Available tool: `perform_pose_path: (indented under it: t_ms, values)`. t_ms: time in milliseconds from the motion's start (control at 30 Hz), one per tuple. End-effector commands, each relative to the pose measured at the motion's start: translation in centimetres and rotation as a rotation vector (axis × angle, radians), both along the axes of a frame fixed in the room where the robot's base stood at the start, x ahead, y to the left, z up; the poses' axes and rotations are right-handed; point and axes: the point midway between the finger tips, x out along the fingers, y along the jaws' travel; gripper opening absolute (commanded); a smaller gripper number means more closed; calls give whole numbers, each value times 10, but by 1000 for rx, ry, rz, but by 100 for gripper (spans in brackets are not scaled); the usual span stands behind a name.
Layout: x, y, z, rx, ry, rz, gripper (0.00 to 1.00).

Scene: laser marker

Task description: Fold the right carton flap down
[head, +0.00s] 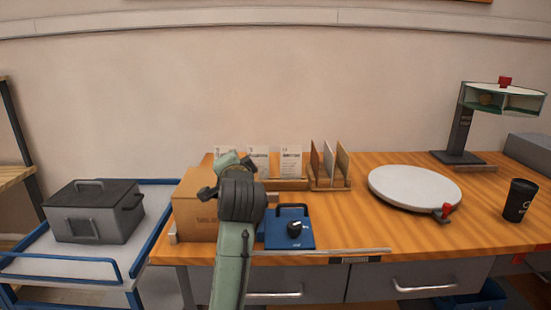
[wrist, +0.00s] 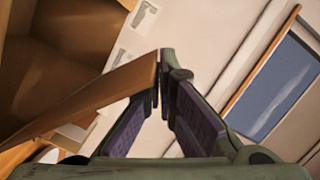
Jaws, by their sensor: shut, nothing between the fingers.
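The brown carton (head: 195,222) stands at the left end of the wooden bench, partly hidden by my arm. Its open inside (wrist: 75,45) fills the upper left of the wrist view. A brown flap (wrist: 105,92) sticks out from the carton, slanting up toward my fingertips and covering part of the left finger. My gripper (wrist: 162,78) is shut and holds nothing, its tips at the flap's outer end. I cannot tell whether they touch it. In the head view my gripper (head: 230,160) is above the carton's right side, largely hidden by my wrist.
A blue box with a black handle (head: 290,230) stands right of the carton. Upright boards in a rack (head: 330,168) and white cards (head: 290,160) are behind. A white turntable (head: 415,187) lies farther right. A blue cart (head: 60,265) with a grey case (head: 95,212) is left.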

Motion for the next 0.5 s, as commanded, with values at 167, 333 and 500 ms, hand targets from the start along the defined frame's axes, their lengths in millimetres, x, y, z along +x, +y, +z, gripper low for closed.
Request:
perform_pose_path:
  t_ms: [167,333,500]
  values:
    - [0,11,-11,-77,-1,0,0]
    - [0,18,-21,-140,0,1,0]
    - [0,22,-28,-138,0,1,0]
